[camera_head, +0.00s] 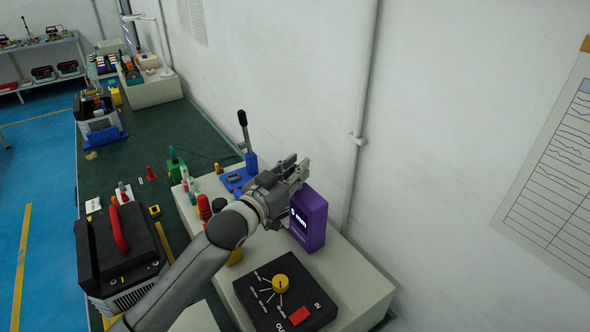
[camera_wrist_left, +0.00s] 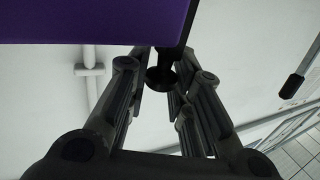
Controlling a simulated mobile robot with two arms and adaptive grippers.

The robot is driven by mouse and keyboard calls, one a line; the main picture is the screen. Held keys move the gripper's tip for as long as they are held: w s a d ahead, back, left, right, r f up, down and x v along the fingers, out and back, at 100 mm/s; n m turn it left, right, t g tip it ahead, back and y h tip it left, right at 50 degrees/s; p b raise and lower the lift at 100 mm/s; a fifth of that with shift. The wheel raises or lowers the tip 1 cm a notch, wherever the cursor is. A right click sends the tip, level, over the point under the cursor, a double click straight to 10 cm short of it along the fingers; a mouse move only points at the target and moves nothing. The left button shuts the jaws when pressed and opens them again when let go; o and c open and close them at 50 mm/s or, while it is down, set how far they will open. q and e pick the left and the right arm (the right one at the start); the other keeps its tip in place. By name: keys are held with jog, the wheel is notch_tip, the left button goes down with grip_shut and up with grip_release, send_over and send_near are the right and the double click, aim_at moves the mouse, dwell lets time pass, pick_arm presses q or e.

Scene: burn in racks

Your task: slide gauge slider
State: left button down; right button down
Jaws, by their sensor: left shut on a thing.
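The purple gauge (camera_head: 309,217) stands upright on the pale bench box near the wall, with a small lit display on its face. My left gripper (camera_head: 300,168) is at the gauge's upper left and hides part of it. In the left wrist view the purple body (camera_wrist_left: 90,22) fills the upper left. A dark knob on a dark bar (camera_wrist_left: 161,78), which looks like the gauge slider, sits between the fingertips of my left gripper (camera_wrist_left: 160,82), which is shut on it. My right gripper is in neither view.
A black box with a yellow dial (camera_head: 281,284) and a red button lies in front of the gauge. A blue lever press (camera_head: 243,165) stands behind my arm. A black case with a red handle (camera_head: 120,248) is at left. The wall is close on the right.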

pick_arm(q)
notch_tip(320, 180, up, 5)
jog(key=p, duration=0.4)
jog(key=shift+r, duration=0.15)
jog(key=c, duration=1.3)
grip_release()
